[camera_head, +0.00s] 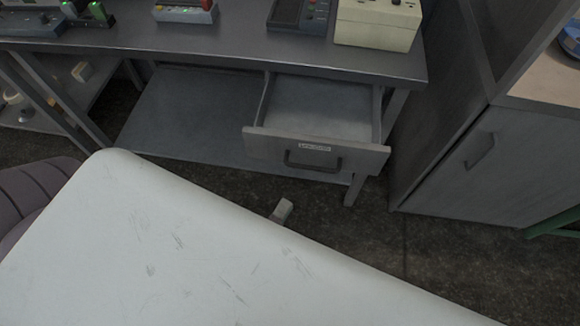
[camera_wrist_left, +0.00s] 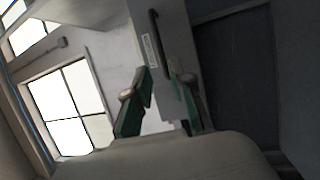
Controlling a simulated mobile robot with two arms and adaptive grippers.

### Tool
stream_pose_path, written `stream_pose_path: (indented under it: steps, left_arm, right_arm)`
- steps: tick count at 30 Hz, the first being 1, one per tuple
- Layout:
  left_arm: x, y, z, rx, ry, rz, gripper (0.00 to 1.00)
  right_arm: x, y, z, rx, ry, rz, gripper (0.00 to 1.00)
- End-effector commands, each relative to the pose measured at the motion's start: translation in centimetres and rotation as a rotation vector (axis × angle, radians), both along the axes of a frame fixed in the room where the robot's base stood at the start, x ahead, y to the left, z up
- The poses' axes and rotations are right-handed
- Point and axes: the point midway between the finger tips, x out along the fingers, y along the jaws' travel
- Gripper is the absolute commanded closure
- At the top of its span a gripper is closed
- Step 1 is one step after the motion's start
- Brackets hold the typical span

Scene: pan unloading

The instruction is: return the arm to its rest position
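My right gripper is in neither view.
The grey drawer (camera_head: 316,152) is pulled out under the metal workbench (camera_head: 235,48) and looks empty. Devices, including a cream box (camera_head: 378,22), stand on the bench. A grey cabinet (camera_head: 455,170) stands at the right. Dark floor (camera_head: 385,235) shows between bench and foreground.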

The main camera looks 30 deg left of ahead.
Motion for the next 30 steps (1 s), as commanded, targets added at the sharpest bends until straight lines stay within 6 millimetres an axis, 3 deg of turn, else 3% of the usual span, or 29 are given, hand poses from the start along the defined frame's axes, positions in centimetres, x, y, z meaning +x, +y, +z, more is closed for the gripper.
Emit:
stream_pose_path:
  steps: [17,20,23,26,30]
  left_arm:
    - [-0.2,0.0,-0.1,0.002,0.002,-0.001,0.78]
    - [0.0,-0.2,-1.5,0.052,0.026,-0.011,0.78]
    - [0.3,-0.5,-5.6,0.194,0.103,-0.045,0.78]
    - [0.1,-0.4,-12.3,0.422,0.23,-0.108,0.78]
    - [-1.6,1.1,-22.8,0.775,0.442,-0.243,0.78]
  right_arm:
    - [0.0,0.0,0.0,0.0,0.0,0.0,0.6]
    - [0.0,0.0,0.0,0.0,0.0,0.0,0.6]
    - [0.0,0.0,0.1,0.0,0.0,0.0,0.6]
    - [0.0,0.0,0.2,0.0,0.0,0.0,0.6]
    - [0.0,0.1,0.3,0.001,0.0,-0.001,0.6]
